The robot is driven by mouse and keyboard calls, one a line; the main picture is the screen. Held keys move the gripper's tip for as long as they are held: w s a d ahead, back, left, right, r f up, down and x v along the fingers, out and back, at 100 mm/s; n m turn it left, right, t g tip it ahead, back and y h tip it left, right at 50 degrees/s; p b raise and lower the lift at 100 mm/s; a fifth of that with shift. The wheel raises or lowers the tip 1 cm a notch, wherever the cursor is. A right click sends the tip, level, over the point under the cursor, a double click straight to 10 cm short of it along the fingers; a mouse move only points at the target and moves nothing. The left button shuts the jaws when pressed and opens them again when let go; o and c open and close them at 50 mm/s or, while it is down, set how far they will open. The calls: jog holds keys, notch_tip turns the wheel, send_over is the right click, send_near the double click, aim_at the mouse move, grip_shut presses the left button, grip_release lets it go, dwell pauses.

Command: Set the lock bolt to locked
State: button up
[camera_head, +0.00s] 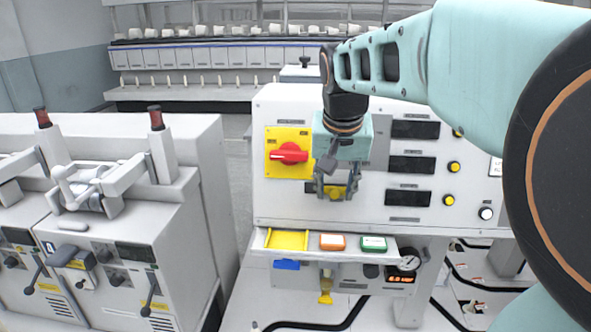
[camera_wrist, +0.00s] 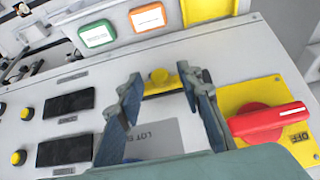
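A small yellow part with a knob (camera_wrist: 160,76), which looks like the lock bolt, sits low on the white machine's front panel. In the head view the yellow part (camera_head: 335,191) shows between my fingers. My gripper (camera_head: 337,188) points at the panel. In the wrist view my gripper (camera_wrist: 162,84) is open, with one finger on each side of the yellow part. I cannot tell whether the fingers touch it. My gripper partly hides the bolt in the head view, and its locked or unlocked position is not readable.
A red rotary switch (camera_head: 289,153) on a yellow plate is left of my gripper. Dark displays (camera_head: 411,164) and yellow buttons are to its right. A shelf (camera_head: 351,252) with a yellow tray (camera_head: 287,240), an orange block (camera_head: 333,242) and a green block (camera_head: 373,244) juts out below.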

jog(key=shift+c, duration=0.3)
grip_shut()
jog(key=a, duration=0.3)
jog(key=w+a, duration=0.1)
jog(key=shift+a+r, duration=0.1)
jog(key=shift+a, duration=0.3)
jog(key=shift+o, duration=0.3)
grip_release()
jog(key=shift+a, duration=0.15)
